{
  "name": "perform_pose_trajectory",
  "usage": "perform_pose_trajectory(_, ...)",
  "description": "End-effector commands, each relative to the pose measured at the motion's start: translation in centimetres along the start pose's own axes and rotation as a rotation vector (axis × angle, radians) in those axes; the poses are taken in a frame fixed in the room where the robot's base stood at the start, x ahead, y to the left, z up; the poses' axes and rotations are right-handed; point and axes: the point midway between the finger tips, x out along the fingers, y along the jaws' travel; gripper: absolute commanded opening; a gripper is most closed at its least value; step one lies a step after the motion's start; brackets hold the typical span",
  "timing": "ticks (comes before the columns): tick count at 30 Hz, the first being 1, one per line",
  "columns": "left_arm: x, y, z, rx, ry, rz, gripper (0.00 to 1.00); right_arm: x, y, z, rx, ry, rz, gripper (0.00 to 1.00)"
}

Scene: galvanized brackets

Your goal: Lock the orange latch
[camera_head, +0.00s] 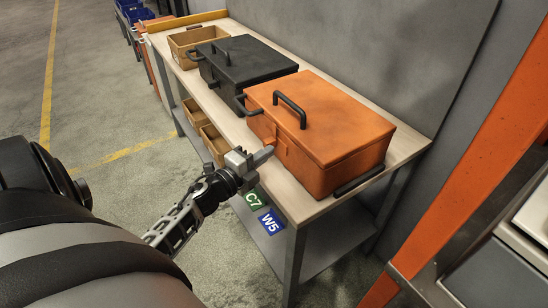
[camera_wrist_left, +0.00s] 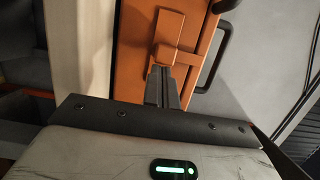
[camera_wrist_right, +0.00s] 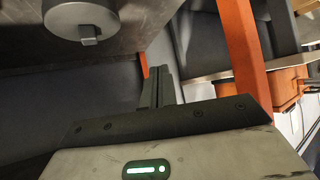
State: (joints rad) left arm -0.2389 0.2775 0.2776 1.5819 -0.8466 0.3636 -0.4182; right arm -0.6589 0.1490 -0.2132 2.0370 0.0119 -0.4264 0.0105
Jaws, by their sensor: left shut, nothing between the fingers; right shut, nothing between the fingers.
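The orange toolbox (camera_head: 330,125) stands at the near end of the workbench, lid down, with a black handle on top. The orange latch (camera_head: 281,148) is on its front face; the left wrist view shows the latch (camera_wrist_left: 175,58) close up. My left gripper (camera_head: 268,153) is shut and empty, its fingertips at the latch. In the left wrist view, the fingertips (camera_wrist_left: 161,72) overlap the latch's lower part; I cannot tell whether they touch it. My right gripper (camera_wrist_right: 157,72) is shut and empty, seen only in the right wrist view, away from the toolbox.
A black toolbox (camera_head: 245,65) stands beside the orange one, with a cardboard bin (camera_head: 190,45) beyond it. More bins (camera_head: 212,140) sit on the lower shelf. A narrow strip of workbench (camera_head: 305,205) is clear along the front. An orange post (camera_head: 475,155) rises at the right.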

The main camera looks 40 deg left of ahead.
Motion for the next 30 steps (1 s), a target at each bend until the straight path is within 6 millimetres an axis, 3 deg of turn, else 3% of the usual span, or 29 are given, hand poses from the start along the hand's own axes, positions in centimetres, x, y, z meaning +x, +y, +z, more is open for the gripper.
perform_pose_trajectory(4,0.0,-0.2,-1.5,-0.003,0.001,0.001,0.00,-0.2,0.0,-0.1,-0.001,-0.005,0.000,0.00)
perform_pose_trajectory(8,-0.2,-0.2,-4.4,-0.006,0.011,0.000,0.00,-0.5,0.0,-0.2,-0.002,-0.012,0.001,0.00)
perform_pose_trajectory(12,-3.7,0.4,-4.3,0.001,0.010,0.006,0.00,0.1,0.0,1.0,-0.001,-0.021,0.001,0.00)
perform_pose_trajectory(19,-8.2,0.2,-4.3,0.000,0.011,0.003,0.00,0.4,-0.1,0.9,0.004,-0.011,-0.001,0.00)
perform_pose_trajectory(24,-9.8,0.1,-4.2,0.000,0.012,0.001,0.00,0.3,-0.1,0.3,0.004,0.002,-0.002,0.00)
perform_pose_trajectory(30,-10.2,-0.1,-4.2,0.000,0.012,-0.001,0.00,0.3,-0.2,0.4,0.005,-0.002,-0.003,0.00)
